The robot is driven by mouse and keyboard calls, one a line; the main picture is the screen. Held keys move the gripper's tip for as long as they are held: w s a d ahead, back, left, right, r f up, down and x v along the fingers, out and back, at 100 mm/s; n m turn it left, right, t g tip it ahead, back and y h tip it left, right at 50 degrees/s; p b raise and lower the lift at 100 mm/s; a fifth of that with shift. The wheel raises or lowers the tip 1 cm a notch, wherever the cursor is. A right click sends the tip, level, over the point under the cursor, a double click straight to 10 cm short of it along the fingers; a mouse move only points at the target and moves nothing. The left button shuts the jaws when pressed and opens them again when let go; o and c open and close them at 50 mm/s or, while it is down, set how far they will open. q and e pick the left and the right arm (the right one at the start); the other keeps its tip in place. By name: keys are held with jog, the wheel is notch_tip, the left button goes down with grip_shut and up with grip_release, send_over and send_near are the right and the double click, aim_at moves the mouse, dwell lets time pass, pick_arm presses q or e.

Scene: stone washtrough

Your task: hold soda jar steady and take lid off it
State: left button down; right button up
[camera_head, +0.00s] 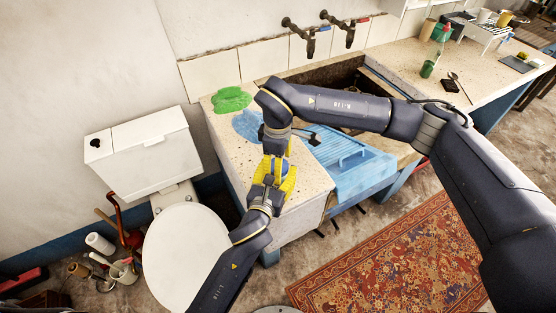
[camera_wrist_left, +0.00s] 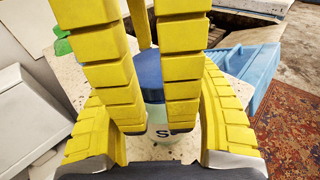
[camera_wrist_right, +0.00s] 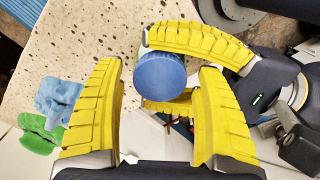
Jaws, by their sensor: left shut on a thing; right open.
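The soda jar (camera_wrist_left: 160,133) is pale with dark lettering. It stands upright near the front end of the stone counter, with a round blue lid (camera_wrist_right: 160,76) on top. My left gripper (camera_head: 274,176) comes from the front and is shut on the jar, one yellow finger on each side. My right gripper (camera_head: 275,147) points down from above. It is open, its fingers (camera_wrist_right: 160,118) spread apart near the lid. In the left wrist view the right fingers cover parts of the jar and lid. In the head view the grippers hide most of the jar.
A blue cloth (camera_head: 246,124) and a green cloth (camera_head: 231,99) lie on the counter behind the grippers. A blue draining board (camera_head: 352,172) is to the right, beside the sink. A white toilet (camera_head: 186,250) stands left of the counter. My right arm crosses above the sink.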

jog(key=c, duration=1.2)
jog(key=o, duration=1.1)
jog(key=shift+r, duration=0.1)
jog(key=shift+r, duration=2.15)
pick_arm(q)
jog(key=shift+c, duration=1)
grip_release()
